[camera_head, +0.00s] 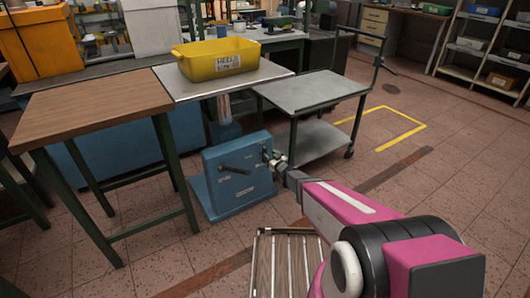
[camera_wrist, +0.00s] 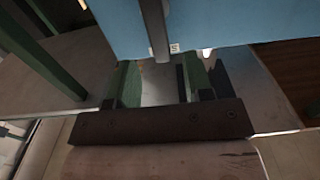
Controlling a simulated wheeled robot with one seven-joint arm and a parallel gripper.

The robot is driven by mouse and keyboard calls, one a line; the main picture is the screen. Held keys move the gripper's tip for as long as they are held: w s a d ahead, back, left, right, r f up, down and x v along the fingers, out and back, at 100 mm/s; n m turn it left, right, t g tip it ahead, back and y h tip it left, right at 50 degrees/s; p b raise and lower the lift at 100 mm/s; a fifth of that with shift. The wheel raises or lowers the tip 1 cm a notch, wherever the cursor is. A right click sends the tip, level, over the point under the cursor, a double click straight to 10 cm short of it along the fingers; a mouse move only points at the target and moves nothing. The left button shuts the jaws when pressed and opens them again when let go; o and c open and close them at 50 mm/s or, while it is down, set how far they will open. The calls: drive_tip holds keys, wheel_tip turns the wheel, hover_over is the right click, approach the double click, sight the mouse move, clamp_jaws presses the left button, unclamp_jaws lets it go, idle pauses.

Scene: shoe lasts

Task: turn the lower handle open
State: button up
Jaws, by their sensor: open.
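A blue cabinet (camera_head: 237,190) stands on the floor below the yellow bin. A dark bar handle (camera_head: 235,170) sticks out of its front. My gripper (camera_head: 272,158) is at the right side of the cabinet front, to the right of this handle and slightly higher. In the wrist view my gripper (camera_wrist: 160,82) is open, with its two fingers apart. A grey bar (camera_wrist: 155,30) comes down from the top in front of the blue panel (camera_wrist: 215,22), its end near the gap between the fingers. I cannot tell whether it touches a finger, or which handle it is.
A wooden-topped table (camera_head: 95,105) stands at the left and a grey trolley (camera_head: 312,92) at the right. A yellow bin (camera_head: 216,60) rests on a grey top above the cabinet. A slatted grate (camera_head: 287,268) lies in front. Floor is free at the right.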

sight(266, 151)
drive_tip(key=x, duration=0.5)
drive_tip(key=shift+w+a, duration=0.15)
drive_tip(key=shift+w, duration=0.05)
clamp_jaws()
